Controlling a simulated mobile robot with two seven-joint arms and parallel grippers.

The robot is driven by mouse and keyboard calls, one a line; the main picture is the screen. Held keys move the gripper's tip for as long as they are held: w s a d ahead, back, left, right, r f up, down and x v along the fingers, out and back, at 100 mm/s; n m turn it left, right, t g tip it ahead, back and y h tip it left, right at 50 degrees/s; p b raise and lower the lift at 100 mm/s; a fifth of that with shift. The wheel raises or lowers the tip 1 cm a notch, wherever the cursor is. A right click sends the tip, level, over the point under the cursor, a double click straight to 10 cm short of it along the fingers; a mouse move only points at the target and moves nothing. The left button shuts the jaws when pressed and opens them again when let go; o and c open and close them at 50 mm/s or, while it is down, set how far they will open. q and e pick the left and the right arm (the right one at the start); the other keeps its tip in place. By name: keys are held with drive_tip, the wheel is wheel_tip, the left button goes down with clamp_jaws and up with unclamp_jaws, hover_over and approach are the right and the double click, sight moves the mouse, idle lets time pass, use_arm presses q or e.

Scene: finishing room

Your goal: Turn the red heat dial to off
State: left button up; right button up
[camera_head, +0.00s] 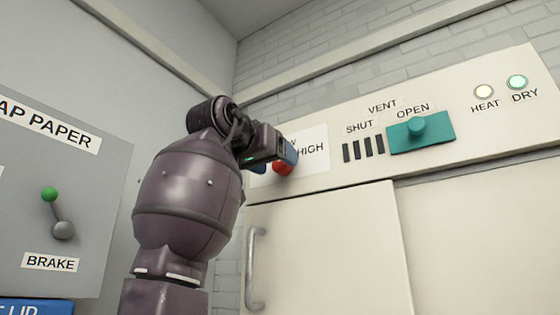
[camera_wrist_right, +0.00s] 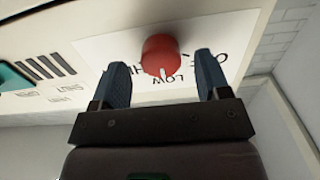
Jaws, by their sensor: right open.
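The red heat dial (camera_head: 282,168) is on a white label on the cream panel, partly hidden by my right gripper (camera_head: 275,157) in the head view. In the right wrist view the dial (camera_wrist_right: 160,52) shows whole, with a white mark on its edge by the word LOW. My right gripper (camera_wrist_right: 163,75) is open, its two blue fingers pointing at the panel, one on each side of the dial with a gap to each. Whether the fingertips reach past the dial's face is unclear. Part of the OFF lettering is behind a finger. My left gripper is not in view.
A teal vent slider (camera_head: 417,129) and black vent slots sit right of the dial. HEAT (camera_head: 484,92) and DRY (camera_head: 517,82) lamps are farther right. A door handle (camera_head: 254,268) is below.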

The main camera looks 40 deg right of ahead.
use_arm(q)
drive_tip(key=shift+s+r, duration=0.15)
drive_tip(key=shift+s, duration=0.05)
use_arm(e)
drive_tip(key=shift+x, duration=1.25)
drive_tip(key=c, duration=0.9)
drive_tip(key=shift+c, duration=0.2)
drive_tip(key=shift+n, duration=0.4)
drive_tip(key=n+b, duration=0.1)
drive_tip(key=n, duration=0.7)
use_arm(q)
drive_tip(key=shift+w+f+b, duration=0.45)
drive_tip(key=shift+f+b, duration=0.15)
use_arm(e)
drive_tip(key=shift+n, duration=1.6)
